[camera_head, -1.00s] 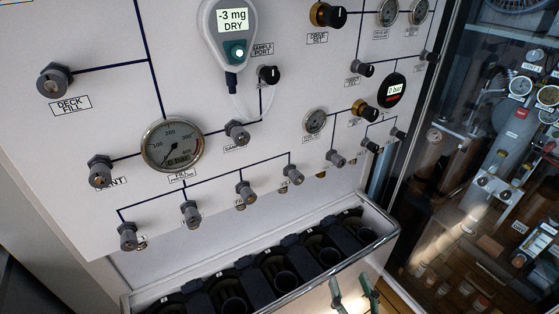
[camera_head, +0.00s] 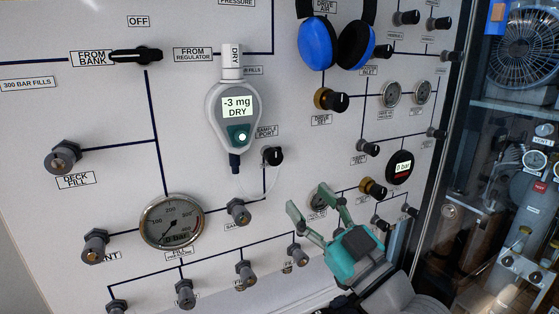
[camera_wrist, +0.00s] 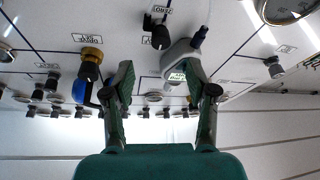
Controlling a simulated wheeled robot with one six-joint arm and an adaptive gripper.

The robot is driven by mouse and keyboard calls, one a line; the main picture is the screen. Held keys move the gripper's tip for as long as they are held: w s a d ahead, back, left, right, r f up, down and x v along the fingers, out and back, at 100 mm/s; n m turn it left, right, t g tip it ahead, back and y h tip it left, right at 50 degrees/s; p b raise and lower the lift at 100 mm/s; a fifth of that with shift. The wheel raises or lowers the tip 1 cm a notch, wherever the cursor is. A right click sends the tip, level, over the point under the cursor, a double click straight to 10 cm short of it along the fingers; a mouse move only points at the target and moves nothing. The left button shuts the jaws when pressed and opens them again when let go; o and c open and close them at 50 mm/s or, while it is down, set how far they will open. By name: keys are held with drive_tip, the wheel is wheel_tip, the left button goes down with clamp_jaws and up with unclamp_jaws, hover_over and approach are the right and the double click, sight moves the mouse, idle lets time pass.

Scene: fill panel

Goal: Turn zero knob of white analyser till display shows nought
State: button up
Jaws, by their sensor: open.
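The white analyser (camera_head: 231,125) hangs on the panel, its display reading "-3 mg DRY". A black knob (camera_head: 272,156) sits to its lower right. What seems to be the same knob (camera_wrist: 160,37) shows in the wrist view, beside the analyser (camera_wrist: 182,62), by a label that seems to read ZERO. My gripper (camera_head: 316,204) is open and empty, below and right of the knob in the head view, with its fingers spread. In the wrist view my gripper (camera_wrist: 158,72) points at the panel, the knob beyond and between the fingertips. No contact with the knob shows.
Blue ear defenders (camera_head: 318,45) hang at the upper right. A brass-based knob (camera_head: 330,100), a dial gauge (camera_head: 171,222) and several grey fittings stand out from the panel. A thin clear hose (camera_head: 262,194) curves below the black knob. A glazed cabinet (camera_head: 510,170) stands on the right.

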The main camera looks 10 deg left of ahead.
sight(276, 160)
drive_tip(key=x, duration=0.7)
drive_tip(key=r+x, duration=0.1)
drive_tip(key=x, duration=0.3)
drive_tip(key=shift+s+a, duration=0.1)
drive_tip(key=shift+s, duration=0.1)
clamp_jaws()
